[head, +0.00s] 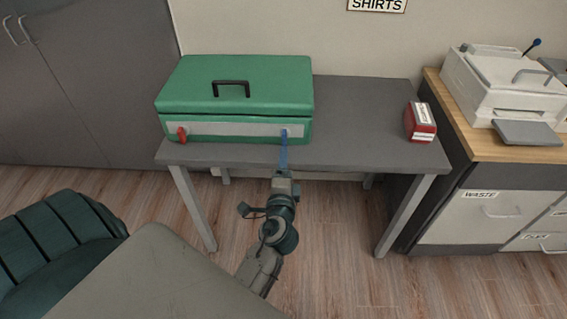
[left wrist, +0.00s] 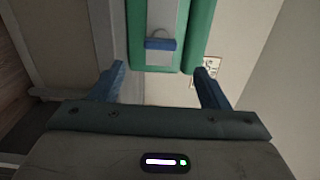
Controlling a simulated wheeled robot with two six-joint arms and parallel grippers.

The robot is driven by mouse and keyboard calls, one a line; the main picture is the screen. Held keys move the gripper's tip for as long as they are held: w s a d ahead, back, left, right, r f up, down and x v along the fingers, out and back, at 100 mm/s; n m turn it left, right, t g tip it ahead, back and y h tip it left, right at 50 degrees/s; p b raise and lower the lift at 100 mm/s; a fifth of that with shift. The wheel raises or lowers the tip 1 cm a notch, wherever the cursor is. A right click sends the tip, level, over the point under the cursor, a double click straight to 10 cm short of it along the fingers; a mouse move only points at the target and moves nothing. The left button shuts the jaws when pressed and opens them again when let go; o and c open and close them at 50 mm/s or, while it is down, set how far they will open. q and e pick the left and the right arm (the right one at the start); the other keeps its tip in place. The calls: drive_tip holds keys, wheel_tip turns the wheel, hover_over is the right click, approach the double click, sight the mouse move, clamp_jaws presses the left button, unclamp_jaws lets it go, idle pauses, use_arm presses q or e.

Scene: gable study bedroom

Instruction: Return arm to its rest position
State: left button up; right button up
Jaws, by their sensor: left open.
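A green box (head: 235,85) with a closed lid and a black top handle stands on the grey desk (head: 360,110). Its pale front strip has a red latch (head: 182,134) at the left and a blue latch (head: 284,133) at the right. My left gripper (head: 284,158) is in front of the blue latch, just off the desk's front edge. In the left wrist view, its blue fingers (left wrist: 160,72) are apart with nothing between them. The blue latch (left wrist: 161,44) shows ahead of the gap, and I see no contact. My right gripper is not in view.
A red and white box (head: 420,122) stands at the desk's right end. A white printer (head: 505,85) sits on the cabinet at right. A dark green chair (head: 60,240) is at lower left. Open floor (head: 330,250) lies under and before the desk.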

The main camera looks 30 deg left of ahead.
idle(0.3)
use_arm(q)
drive_tip(key=s+d+f+n+g+h+p, duration=0.1)
drive_tip(key=s+f+n+g+h+p, duration=0.2)
drive_tip(key=f, duration=1.1)
drive_tip(key=s+d+f+n+g+h+p, duration=0.1)
drive_tip(key=s+f+g+h+p, duration=0.2)
drive_tip(key=f, duration=1.1)
drive_tip(key=s+f+n+g+h, duration=0.1)
drive_tip(key=s+f+n+g, duration=0.1)
drive_tip(key=s+f, duration=0.4)
drive_tip(key=s+a+f+n+g+h+p, duration=0.1)
drive_tip(key=s+f+n+g, duration=0.2)
drive_tip(key=s, duration=1)
drive_tip(key=s+f+n+g+p, duration=0.1)
drive_tip(key=s+f+n+g, duration=0.1)
drive_tip(key=s+f, duration=0.7)
drive_tip(key=shift+s+a+f+g+h, duration=0.3)
drive_tip(key=shift+s+a+g+h, duration=0.1)
drive_tip(key=shift+s, duration=0.1)
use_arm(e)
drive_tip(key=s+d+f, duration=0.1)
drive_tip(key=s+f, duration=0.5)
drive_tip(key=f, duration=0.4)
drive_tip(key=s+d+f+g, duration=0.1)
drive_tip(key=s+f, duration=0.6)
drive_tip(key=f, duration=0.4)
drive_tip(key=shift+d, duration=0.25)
